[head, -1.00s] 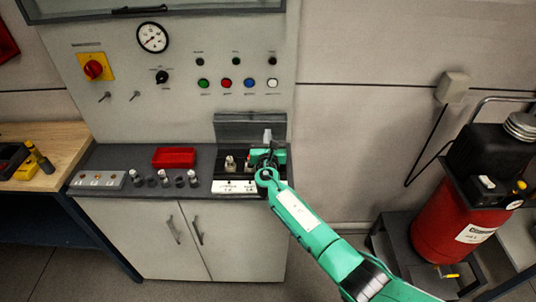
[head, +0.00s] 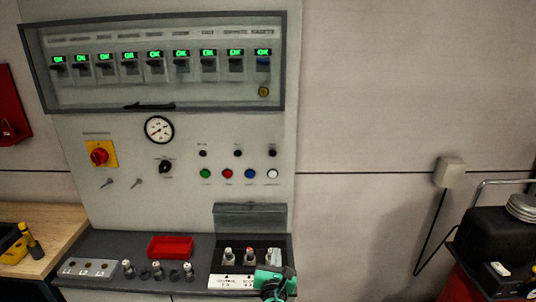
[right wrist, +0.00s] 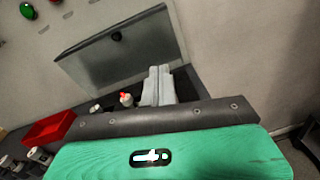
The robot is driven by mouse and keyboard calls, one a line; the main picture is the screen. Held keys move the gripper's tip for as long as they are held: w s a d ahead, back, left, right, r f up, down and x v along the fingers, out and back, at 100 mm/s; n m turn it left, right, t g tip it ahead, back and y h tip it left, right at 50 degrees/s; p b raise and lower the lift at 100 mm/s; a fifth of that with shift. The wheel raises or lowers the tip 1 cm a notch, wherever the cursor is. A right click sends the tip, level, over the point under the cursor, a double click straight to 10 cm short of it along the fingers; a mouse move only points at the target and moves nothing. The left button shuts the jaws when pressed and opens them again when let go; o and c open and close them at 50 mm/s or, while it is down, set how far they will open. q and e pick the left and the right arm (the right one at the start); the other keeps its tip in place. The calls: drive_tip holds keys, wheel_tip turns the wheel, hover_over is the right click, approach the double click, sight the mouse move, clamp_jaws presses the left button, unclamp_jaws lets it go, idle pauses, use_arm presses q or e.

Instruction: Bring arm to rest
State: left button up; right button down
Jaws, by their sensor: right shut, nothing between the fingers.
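My right gripper (head: 274,270) is green with grey fingers and sits at the bottom of the head view, at the right end of the dark open box (head: 240,244). In the right wrist view its closed fingers (right wrist: 157,85) point toward the box, with nothing between them. Upright plugs stand in the box: a pale one (head: 228,255) and a red-tipped one (head: 249,254), which also shows in the right wrist view (right wrist: 127,98). The box's right end is partly hidden by the gripper, and I cannot tell whether they touch. My left gripper is not in view.
The box's grey lid (head: 250,217) stands raised behind. A red tray (head: 171,247) and several loose plugs (head: 158,271) are to the left. The panel (head: 110,200) rises behind, with several green "OK" displays. A black-topped machine (head: 497,242) stands at right.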

drive_tip(key=s+d+f+m+g+h, duration=0.1)
drive_tip(key=s+d+f+m+g, duration=0.35)
drive_tip(key=s+d+m, duration=0.4)
drive_tip(key=s+d+f+m+g+h, duration=0.2)
drive_tip(key=s+d+f+m+g, duration=0.25)
drive_tip(key=s+d+m, duration=0.35)
drive_tip(key=s+d+m+g+y, duration=0.25)
drive_tip(key=s+m, duration=0.45)
drive_tip(key=s, duration=0.6)
drive_tip(key=s+d+m+g+y, duration=0.25)
drive_tip(key=s+m, duration=0.55)
drive_tip(key=s, duration=0.4)
wheel_tip(320, 180, down, 28)
drive_tip(key=a+f+g, duration=0.1)
drive_tip(key=g, duration=0.1)
drive_tip(key=s+d+f+n+g, duration=0.1)
drive_tip(key=s+d+f, duration=0.2)
drive_tip(key=s+f, duration=1.6)
drive_tip(key=shift+s+d+f+h, duration=0.25)
drive_tip(key=shift+f+h, duration=0.15)
drive_tip(key=shift+f, duration=0.35)
